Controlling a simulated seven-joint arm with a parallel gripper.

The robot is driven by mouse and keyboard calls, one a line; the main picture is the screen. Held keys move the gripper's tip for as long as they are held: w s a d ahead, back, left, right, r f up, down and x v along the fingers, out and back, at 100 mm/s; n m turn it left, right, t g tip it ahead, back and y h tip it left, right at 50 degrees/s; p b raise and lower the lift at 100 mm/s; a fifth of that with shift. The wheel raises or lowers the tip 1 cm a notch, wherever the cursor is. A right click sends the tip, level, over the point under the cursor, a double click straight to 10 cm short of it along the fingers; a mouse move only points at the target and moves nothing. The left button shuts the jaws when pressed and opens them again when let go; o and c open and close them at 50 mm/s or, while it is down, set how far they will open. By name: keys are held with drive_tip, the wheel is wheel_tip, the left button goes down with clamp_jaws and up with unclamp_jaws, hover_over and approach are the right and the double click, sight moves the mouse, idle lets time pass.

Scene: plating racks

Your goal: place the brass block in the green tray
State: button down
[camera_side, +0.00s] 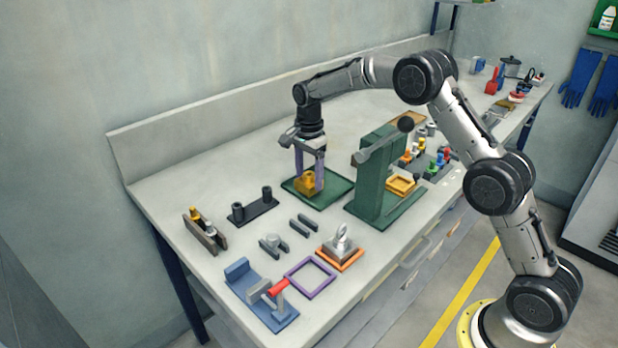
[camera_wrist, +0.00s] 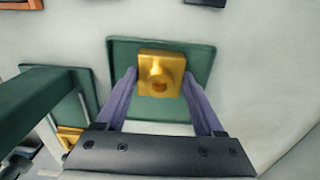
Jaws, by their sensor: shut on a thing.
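The brass block (camera_side: 306,184) is gold-coloured with a raised round boss on top. My gripper (camera_side: 309,178) is shut on it, with one purple finger on either side. The green tray (camera_side: 334,189) is a flat square tray with a low rim on the bench. In the wrist view the block (camera_wrist: 161,73) shows between my fingertips (camera_wrist: 160,88), within the outline of the green tray (camera_wrist: 203,60). The block is over or on the tray floor. I cannot tell whether its underside touches the floor.
A tall green press-like fixture (camera_side: 378,170) stands close to the right of the tray; part of it shows in the wrist view (camera_wrist: 40,105). A dark rack with two posts (camera_side: 252,209) lies to the left. An orange-edged tray (camera_side: 340,262) and purple frame (camera_side: 310,291) lie in front.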

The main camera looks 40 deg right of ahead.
drive_tip(key=shift+f, duration=0.25)
drive_tip(key=shift+f, duration=0.2)
unclamp_jaws()
wheel_tip(320, 180, up, 12)
drive_tip(key=shift+r, duration=0.15)
idle(0.5)
